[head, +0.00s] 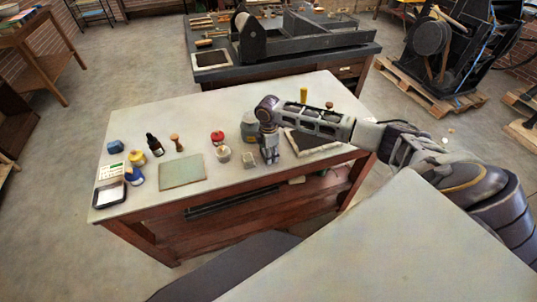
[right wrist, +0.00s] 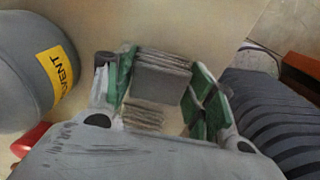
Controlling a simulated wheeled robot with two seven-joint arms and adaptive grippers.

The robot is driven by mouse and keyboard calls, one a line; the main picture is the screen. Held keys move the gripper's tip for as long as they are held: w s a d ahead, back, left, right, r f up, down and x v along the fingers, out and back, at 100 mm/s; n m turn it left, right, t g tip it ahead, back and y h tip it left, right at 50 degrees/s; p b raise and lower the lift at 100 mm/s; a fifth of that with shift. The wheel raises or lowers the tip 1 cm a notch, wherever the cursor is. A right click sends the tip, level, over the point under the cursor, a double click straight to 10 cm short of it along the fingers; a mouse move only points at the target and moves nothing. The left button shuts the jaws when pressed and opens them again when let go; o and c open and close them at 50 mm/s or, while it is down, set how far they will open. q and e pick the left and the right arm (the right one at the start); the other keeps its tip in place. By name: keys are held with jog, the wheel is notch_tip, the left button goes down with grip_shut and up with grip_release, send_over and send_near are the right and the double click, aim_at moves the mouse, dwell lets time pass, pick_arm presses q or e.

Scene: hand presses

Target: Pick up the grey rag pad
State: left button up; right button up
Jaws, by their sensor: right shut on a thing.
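The grey rag pad (right wrist: 162,78), a folded stack of layers, lies between the green-padded fingers of my right gripper (right wrist: 165,92) in the right wrist view. The gripper is shut on it. A second layered grey edge (right wrist: 143,116) shows just below it, nearer my palm; I cannot tell whether it is part of the same pad. In the head view my right gripper (head: 270,157) points down at the table (head: 215,205), and its fingers hide the pad there. My left gripper is not in view.
A small grey block (head: 248,158) sits left of my right gripper. A grey solvent can (head: 250,127) stands close behind it. A pale cup (head: 223,154), a red-topped can (head: 217,138) and a green mat (head: 182,171) are further left. A framed dark tray (head: 312,142) lies to the right.

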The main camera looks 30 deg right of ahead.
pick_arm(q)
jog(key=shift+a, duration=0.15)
pick_arm(e)
jog(key=shift+r, duration=0.1)
jog(key=shift+r, duration=0.5)
notch_tip(320, 180, up, 8)
jog(key=shift+f, duration=0.15)
jog(key=shift+r, duration=0.5)
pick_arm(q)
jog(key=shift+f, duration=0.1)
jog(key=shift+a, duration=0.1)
